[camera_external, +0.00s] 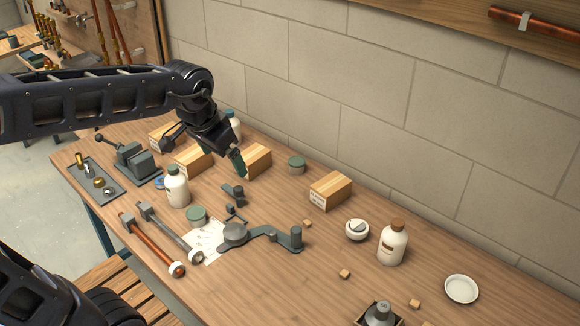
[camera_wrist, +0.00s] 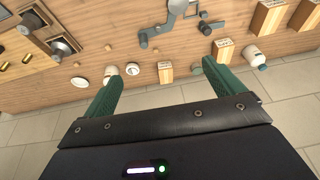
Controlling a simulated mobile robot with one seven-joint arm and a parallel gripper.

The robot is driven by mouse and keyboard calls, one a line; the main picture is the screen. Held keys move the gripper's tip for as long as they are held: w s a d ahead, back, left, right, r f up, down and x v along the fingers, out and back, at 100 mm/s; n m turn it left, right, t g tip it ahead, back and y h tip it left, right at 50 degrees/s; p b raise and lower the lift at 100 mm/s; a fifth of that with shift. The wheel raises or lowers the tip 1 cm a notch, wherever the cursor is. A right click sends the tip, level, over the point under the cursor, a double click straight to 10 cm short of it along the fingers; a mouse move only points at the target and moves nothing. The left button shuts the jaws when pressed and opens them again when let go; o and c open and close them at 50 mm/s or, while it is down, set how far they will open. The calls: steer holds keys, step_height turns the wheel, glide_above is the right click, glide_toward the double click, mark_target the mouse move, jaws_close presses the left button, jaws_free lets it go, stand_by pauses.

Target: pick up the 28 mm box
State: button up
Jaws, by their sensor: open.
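Several similar light-brown boxes with pale labelled ends stand on the wooden table. In the external view, one is right of centre (camera_external: 330,191), one beside my gripper's right finger (camera_external: 257,160), one left of that (camera_external: 193,159), and one farther back (camera_external: 163,137). My gripper (camera_external: 222,157) has green fingers, is open and empty, and hangs above the table among the left boxes. In the wrist view one box (camera_wrist: 165,73) shows beyond the gap between the fingers (camera_wrist: 160,78).
A grey metal fixture (camera_external: 268,234) lies mid-table. A block wall (camera_external: 360,90) runs along the back edge.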

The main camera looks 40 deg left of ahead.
steer(key=w+a+f, duration=0.2)
steer(key=w+a, duration=0.4)
steer(key=w, duration=0.6)
steer(key=g, duration=0.2)
glide_above(253, 161)
steer(key=w+a, duration=0.2)
steer(key=a, duration=0.1)
steer(key=shift+n, duration=0.3)
steer(key=f, duration=2.3)
steer(key=shift+s+f, duration=0.2)
steer(key=shift+w+a+f, duration=0.1)
steer(key=shift+a+f, duration=0.1)
steer(key=shift+f, duration=0.3)
steer(key=f, duration=0.6)
steer(key=w+f, duration=0.1)
steer(key=f, duration=0.3)
steer(key=shift+d+f, duration=0.1)
steer(key=c, duration=1.2)
steer(key=shift+c, duration=0.2)
